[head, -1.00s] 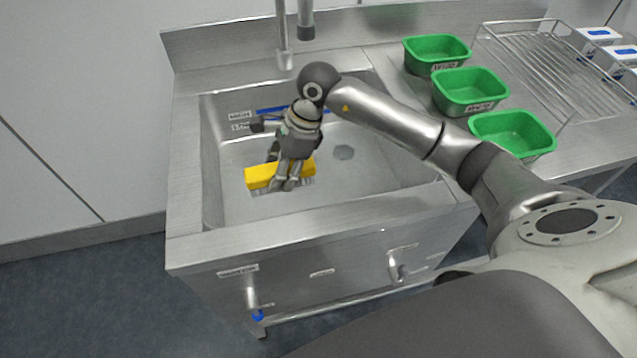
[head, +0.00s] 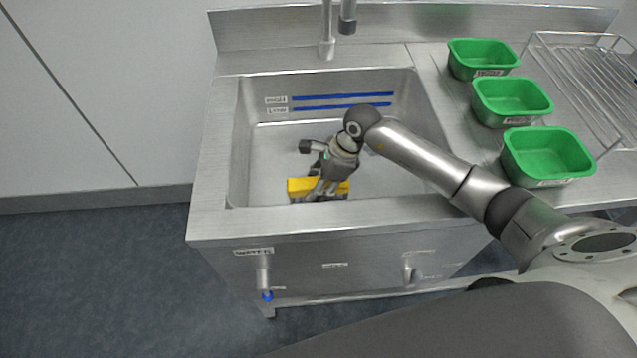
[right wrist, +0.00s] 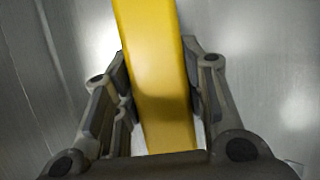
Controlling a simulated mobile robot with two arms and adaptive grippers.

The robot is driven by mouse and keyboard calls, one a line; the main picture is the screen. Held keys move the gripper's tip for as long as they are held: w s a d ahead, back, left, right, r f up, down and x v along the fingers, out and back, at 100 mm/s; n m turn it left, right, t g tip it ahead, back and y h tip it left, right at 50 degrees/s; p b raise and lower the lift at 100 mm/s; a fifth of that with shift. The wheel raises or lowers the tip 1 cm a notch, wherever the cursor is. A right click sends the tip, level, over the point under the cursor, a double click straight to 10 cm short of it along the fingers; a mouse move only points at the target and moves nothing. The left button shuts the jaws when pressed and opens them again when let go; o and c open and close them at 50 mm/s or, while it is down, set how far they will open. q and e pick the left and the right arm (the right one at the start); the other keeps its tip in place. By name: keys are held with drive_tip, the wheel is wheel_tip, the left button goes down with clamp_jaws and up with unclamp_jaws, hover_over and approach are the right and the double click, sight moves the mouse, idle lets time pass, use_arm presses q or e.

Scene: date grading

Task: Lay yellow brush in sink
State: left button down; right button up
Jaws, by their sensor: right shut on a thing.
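The yellow brush (head: 302,187) is inside the steel sink (head: 270,150), near its front wall. Its bristles show as a pale strip under the yellow block. My right gripper (head: 327,190) is shut on the yellow brush, its fingers across the middle of the block. In the right wrist view the yellow brush (right wrist: 155,70) runs between the two fingers of my right gripper (right wrist: 158,95). I cannot tell whether the bristles touch the sink floor. My left gripper is not in view.
A tap (head: 327,35) stands behind the sink. Three green bins (head: 548,157) stand on the right-hand counter, beside a wire rack (head: 590,85). A valve handle with a blue tip (head: 266,285) hangs at the sink's front. Blue level lines (head: 343,95) mark the back wall.

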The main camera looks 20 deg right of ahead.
drive_tip(key=shift+f, duration=0.15)
drive_tip(key=o, duration=0.8)
drive_tip(key=shift+o, duration=1.3)
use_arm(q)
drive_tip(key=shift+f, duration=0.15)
